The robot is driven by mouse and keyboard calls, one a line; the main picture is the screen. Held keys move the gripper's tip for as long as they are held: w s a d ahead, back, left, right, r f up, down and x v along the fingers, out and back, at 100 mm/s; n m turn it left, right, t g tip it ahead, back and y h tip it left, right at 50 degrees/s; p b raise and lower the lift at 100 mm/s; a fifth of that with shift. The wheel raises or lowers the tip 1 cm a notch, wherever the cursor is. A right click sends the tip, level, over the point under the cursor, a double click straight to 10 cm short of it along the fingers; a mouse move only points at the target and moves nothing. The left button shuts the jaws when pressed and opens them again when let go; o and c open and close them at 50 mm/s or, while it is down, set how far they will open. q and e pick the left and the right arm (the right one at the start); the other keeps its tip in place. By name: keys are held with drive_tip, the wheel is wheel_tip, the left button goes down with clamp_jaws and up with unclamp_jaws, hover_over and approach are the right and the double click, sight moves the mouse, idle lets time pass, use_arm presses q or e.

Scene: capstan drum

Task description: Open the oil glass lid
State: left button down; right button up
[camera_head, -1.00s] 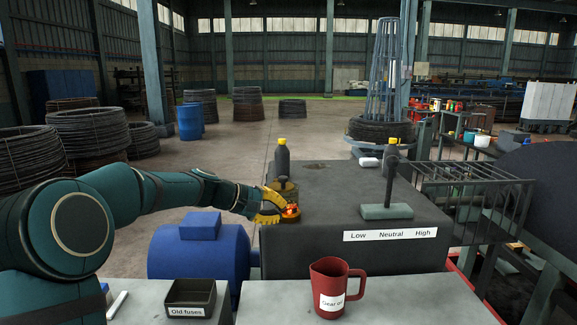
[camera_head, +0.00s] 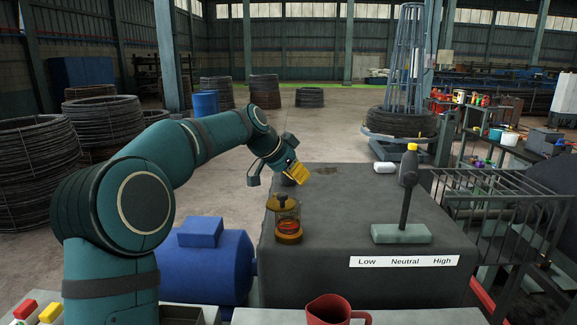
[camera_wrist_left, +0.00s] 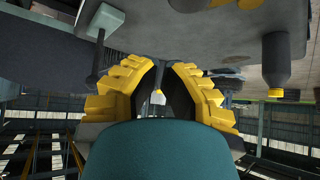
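The oil glass (camera_head: 289,236) stands on the near left of the dark machine top. It has an amber ring base with red inside, and a brownish see-through upper part with a dark knob. I cannot tell whether its lid (camera_head: 283,203) is raised or closed. My left gripper (camera_head: 302,176) is above and behind the oil glass in the head view, apart from it. In the left wrist view, its yellow fingers (camera_wrist_left: 164,68) are spread with a gap and nothing held between them. My right gripper is not in view.
A lever (camera_head: 406,205) stands on the machine top behind a Low/Neutral/High label (camera_head: 405,261). A yellow-capped bottle (camera_head: 411,167) is behind it. A blue motor (camera_head: 205,265) is at left. A red jug (camera_head: 335,309) stands in front. The middle of the machine top is clear.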

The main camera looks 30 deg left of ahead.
sight(292, 205)
use_arm(q)
drive_tip(key=f, duration=0.2)
drive_tip(key=s+f, duration=0.1)
drive_tip(key=shift+s+a+f, duration=0.1)
drive_tip(key=shift+a+f, duration=0.05)
drive_tip(key=shift+a, duration=0.2)
drive_tip(key=shift+f, duration=0.1)
idle(0.3)
